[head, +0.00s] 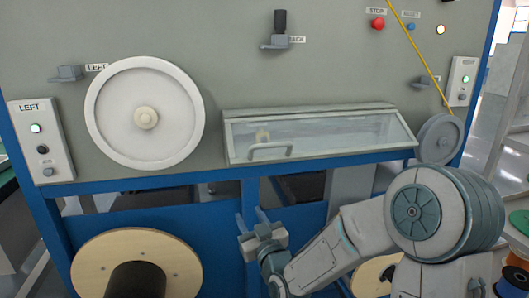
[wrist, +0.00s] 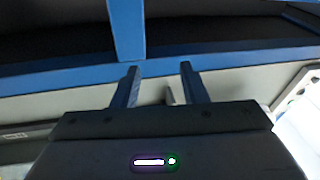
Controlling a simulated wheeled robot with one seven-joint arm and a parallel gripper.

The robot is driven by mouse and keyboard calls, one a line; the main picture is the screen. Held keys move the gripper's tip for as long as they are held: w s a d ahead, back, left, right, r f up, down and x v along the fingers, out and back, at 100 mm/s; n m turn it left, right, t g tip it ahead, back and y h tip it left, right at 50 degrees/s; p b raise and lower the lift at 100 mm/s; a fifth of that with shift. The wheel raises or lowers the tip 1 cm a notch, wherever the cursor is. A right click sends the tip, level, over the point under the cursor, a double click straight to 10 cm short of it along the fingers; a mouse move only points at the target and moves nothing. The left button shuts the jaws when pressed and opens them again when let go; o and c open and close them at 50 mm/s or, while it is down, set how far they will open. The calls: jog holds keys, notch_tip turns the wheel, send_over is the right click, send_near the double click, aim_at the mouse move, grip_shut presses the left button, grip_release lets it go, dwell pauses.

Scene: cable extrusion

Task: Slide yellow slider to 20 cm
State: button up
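No yellow slider can be made out for certain in either view. The wrist view also shows the two fingers (wrist: 158,68) apart and empty, near a blue frame bar (wrist: 220,58).
A large white wheel (head: 120,125) is left of the cover and a grey wheel (head: 439,140) is at its right end. A yellow cable (head: 418,50) runs down to the grey wheel. A wooden spool (head: 95,262) stands low at left. Blue bars (head: 140,181) cross below the panel.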

jog(key=s+d+r+m+t+h, duration=0.2)
jog(key=d+r+m+t+h, duration=0.2)
jog(key=r+m+t+h, duration=0.35)
jog(key=w+r+m+t+y, duration=0.1)
jog(key=w+r, duration=0.8)
jog(key=shift+a+t+p, duration=0.35)
jog(key=shift+a+p, duration=0.05)
jog(key=shift+p, duration=0.05)
jog(key=shift+y, duration=0.25)
grip_shut()
